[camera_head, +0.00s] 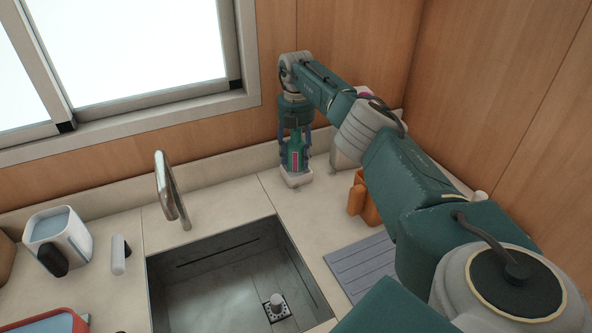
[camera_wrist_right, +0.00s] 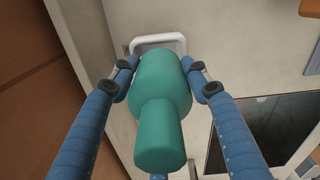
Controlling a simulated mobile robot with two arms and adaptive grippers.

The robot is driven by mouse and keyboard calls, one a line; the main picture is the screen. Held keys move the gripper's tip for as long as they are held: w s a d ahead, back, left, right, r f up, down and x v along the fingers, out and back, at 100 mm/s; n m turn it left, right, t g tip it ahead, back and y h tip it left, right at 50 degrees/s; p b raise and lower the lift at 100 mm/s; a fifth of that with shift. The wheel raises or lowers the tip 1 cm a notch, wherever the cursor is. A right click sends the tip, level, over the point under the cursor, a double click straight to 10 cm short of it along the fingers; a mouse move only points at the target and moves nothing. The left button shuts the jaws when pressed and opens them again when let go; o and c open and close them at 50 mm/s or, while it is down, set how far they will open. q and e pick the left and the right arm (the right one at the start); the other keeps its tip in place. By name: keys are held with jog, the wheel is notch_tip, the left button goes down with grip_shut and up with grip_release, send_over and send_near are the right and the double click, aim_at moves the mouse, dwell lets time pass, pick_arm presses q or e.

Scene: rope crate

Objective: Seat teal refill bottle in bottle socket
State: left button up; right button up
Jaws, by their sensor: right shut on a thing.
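The teal refill bottle (camera_head: 296,155) is upright with a red-pink label, in the corner area behind the sink. It stands at the white bottle socket (camera_head: 297,180), with its lower end at or just inside the rim; I cannot tell how deep it sits. My right gripper (camera_head: 296,146) points down and is shut on the bottle. In the right wrist view the bottle (camera_wrist_right: 161,105) lies between the blue fingers (camera_wrist_right: 165,82), and the white socket rim (camera_wrist_right: 160,41) shows beyond its lower end. My left gripper is not in view.
The sink (camera_head: 235,280) with a drain plug and the faucet (camera_head: 172,192) lie to the left of the socket. An orange holder (camera_head: 362,197) and a grey ribbed mat (camera_head: 360,265) are to the right. A white-and-blue container (camera_head: 58,238) stands far left.

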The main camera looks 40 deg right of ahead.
dwell(0.7)
jog(key=shift+p, duration=0.45)
jog(key=shift+p, duration=0.4)
jog(key=shift+f+b, duration=0.7)
jog(key=shift+f, duration=0.65)
dwell(1.6)
jog(key=o, duration=1.5)
